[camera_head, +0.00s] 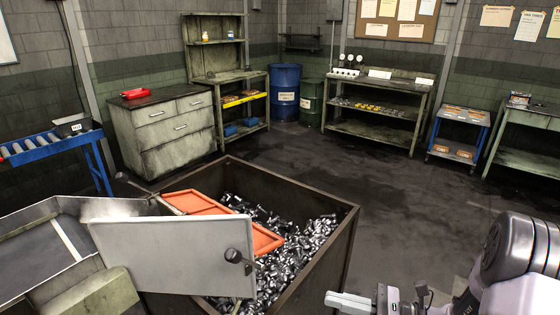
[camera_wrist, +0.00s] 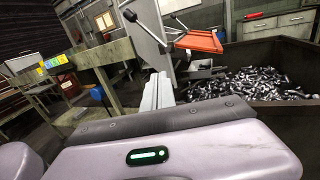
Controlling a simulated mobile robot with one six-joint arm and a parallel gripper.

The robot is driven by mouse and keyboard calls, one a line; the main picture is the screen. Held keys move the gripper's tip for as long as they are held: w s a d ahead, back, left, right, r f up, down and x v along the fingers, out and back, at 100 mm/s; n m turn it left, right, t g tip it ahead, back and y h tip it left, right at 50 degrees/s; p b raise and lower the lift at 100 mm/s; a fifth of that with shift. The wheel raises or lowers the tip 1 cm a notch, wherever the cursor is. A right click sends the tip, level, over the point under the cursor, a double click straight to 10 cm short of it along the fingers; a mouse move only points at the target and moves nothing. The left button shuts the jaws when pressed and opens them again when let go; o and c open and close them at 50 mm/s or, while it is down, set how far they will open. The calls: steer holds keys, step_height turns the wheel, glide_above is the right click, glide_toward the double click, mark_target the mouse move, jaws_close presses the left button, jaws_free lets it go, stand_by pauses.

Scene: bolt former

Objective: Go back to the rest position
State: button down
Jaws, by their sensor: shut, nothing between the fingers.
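My gripper (camera_head: 350,302) shows at the bottom right of the head view, in front of the large metal bin (camera_head: 343,232) and to its right. Its light grey fingers are shut with nothing between them. In the wrist view the closed fingers (camera_wrist: 158,92) point up past the grey panel (camera_wrist: 148,25). In the head view this grey panel (camera_head: 175,255) with a black knob stands tilted at the bin's left side, apart from my gripper. My arm fills the lower right corner of the head view.
The bin holds many loose bolts (camera_head: 290,260) and an orange tray (camera_head: 200,203). A sloping metal chute (camera_head: 85,212) and a blue roller conveyor (camera_head: 50,143) are at the left. Cabinets, shelves, drums and a blue cart (camera_head: 458,135) line the walls. The dark floor (camera_head: 420,190) beyond the bin is clear.

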steer(key=s+a+r+n+g+h, duration=0.3)
steer(key=s+r+n+h, duration=0.1)
steer(key=s+n, duration=0.25)
steer(key=s+a+r+n+g+h, duration=0.3)
steer(key=s+a+n+g+h, duration=0.15)
steer(key=s, duration=0.25)
steer(key=s+d+r+n+t+h, duration=0.3)
steer(key=d+r+n+t+h, duration=0.2)
steer(key=n+t+h, duration=0.1)
steer(key=shift+s+d+r+t+h, duration=0.15)
steer(key=shift+s+r+t+h, duration=0.25)
steer(key=shift+t, duration=0.45)
